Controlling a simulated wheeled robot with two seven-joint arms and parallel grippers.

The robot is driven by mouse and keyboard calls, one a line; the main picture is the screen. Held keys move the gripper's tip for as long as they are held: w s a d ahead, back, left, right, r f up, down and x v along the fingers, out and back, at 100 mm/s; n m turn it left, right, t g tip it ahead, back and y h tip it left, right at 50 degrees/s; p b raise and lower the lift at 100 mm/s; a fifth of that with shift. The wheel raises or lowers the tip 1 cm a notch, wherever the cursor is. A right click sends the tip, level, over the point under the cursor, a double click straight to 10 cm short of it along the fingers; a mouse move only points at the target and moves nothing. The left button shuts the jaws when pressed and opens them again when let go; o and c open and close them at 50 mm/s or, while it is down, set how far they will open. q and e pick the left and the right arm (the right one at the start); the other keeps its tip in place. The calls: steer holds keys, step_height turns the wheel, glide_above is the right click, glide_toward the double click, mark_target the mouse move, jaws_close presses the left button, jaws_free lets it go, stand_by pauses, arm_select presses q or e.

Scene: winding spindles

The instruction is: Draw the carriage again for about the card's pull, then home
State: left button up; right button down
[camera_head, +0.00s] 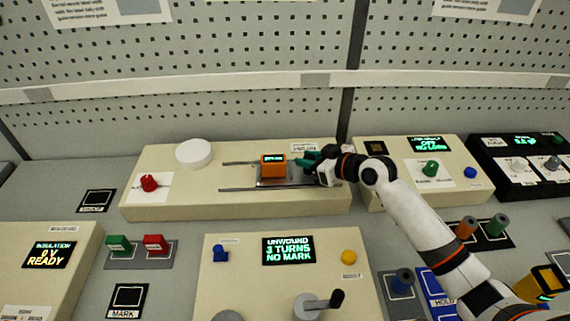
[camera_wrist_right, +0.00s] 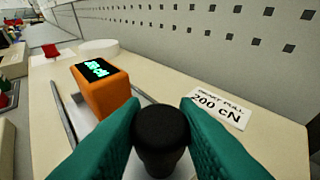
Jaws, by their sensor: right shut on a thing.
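The carriage is a grey plate (camera_head: 290,181) bearing an orange block (camera_head: 273,167) with a small green-lit display, between two dark rails on the cream back bench unit. The block also shows in the right wrist view (camera_wrist_right: 106,92), its green reading too blurred to read. My right gripper (camera_head: 308,162) reaches in from the right; its teal fingers are shut on the carriage's black knob (camera_wrist_right: 160,137). The card (camera_wrist_right: 219,108) lies on the bench beyond the carriage and reads 200 CN. It is small in the head view (camera_head: 304,147). My left gripper is out of view.
A white round disc (camera_head: 194,153) and a red knob (camera_head: 149,182) are left of the rails. A front panel display (camera_head: 288,249) reads UNWOUND 3 TURNS NO MARK. A crank (camera_head: 318,303) stands below it. My right arm crosses the right-hand unit (camera_head: 395,150).

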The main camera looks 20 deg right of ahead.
steer(key=shift+s+d, duration=0.25)
steer(key=shift+d, duration=0.85)
steer(key=c, duration=1.1)
jaws_free()
steer(key=b+v, duration=0.2)
steer(key=v, duration=0.9)
steer(key=shift+f+b, duration=0.15)
steer(key=shift+b, duration=0.2)
steer(key=shift+s+d+r, duration=0.2)
steer(key=shift+s+r, duration=0.1)
steer(key=shift+s, duration=0.05)
